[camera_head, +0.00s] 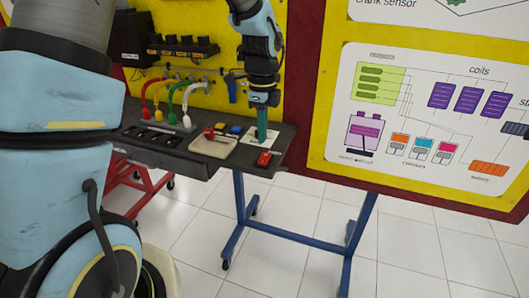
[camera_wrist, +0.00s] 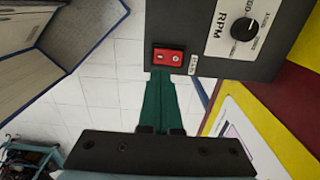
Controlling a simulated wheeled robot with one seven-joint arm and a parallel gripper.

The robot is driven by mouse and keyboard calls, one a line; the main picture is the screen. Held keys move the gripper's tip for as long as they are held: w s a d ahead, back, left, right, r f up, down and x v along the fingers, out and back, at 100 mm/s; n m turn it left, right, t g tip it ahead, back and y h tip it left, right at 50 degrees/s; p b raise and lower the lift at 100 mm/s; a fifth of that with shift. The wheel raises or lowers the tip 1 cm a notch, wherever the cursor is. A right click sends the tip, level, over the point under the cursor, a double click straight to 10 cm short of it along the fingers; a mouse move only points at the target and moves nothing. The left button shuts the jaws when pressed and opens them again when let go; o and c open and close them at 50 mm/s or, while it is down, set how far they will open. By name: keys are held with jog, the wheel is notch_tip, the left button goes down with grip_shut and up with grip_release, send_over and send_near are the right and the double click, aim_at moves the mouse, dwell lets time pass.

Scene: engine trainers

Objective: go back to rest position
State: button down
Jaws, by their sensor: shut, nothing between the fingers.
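My gripper (camera_head: 262,138) points down above the right end of the dark bench top (camera_head: 240,172) in the head view. Its green fingers are together with nothing between them. In the wrist view the shut fingers (camera_wrist: 160,78) reach up the middle of the picture. Their tips appear just below a red switch (camera_wrist: 168,57) on a dark panel. Whether they touch it, I cannot tell. In the head view a red item (camera_head: 265,158) sits at the bench's right edge, close to the fingertips.
The bench carries a light tray (camera_head: 212,146) and coloured cables (camera_head: 165,100). A yellow panel (camera_head: 305,70) and a diagram board (camera_head: 430,120) stand behind. An RPM knob (camera_wrist: 244,29) is beside the switch. White tiled floor (camera_head: 300,235) is open in front, around blue legs (camera_head: 290,235).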

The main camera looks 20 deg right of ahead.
jog(key=shift+r, duration=0.15)
jog(key=s+a+r+n, duration=0.1)
jog(key=s+a+n, duration=0.1)
jog(key=a+n, duration=1)
jog(key=s+a+r+n+t, duration=0.1)
jog(key=s+a+r+n, duration=0.1)
jog(key=a+n, duration=1.1)
jog(key=shift+a+n+t, duration=0.3)
jog(key=shift+a, duration=2.3)
